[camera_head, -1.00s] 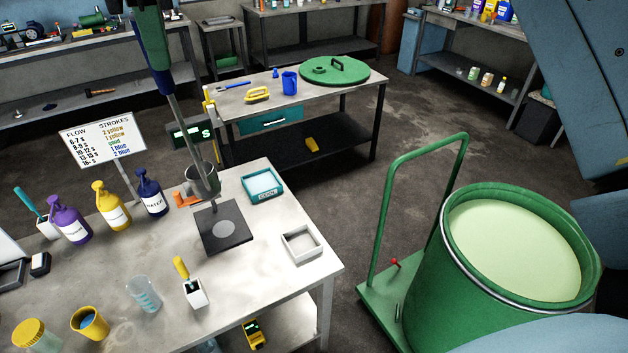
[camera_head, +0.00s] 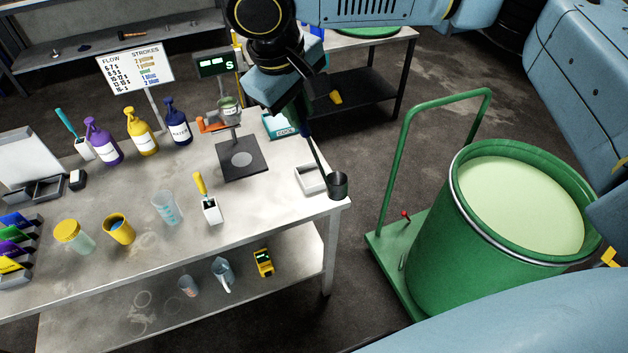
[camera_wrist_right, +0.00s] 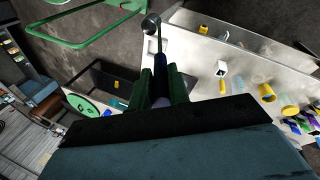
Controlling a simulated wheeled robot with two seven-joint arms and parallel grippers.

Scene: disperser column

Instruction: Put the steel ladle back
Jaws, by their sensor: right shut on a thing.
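The steel ladle's dark cup (camera_head: 338,185) hangs beside the right front corner of the steel table in the head view, overlapping the white square tray. Its thin shaft slants up left to my right gripper (camera_head: 301,112), which is shut on the blue handle. In the right wrist view, the green fingers (camera_wrist_right: 160,86) are closed around the handle and the ladle cup (camera_wrist_right: 152,21) points away at the top. I cannot tell the cup's exact height or its contents. My left gripper is not in view.
A green drum (camera_head: 480,240) of pale liquid stands on a green trolley (camera_head: 400,240) at right. On the table are the white square tray (camera_head: 309,181), black plate (camera_head: 240,160), measuring cup on its stand (camera_head: 228,110), pump bottles (camera_head: 142,135) and beakers. Floor shows between table and trolley.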

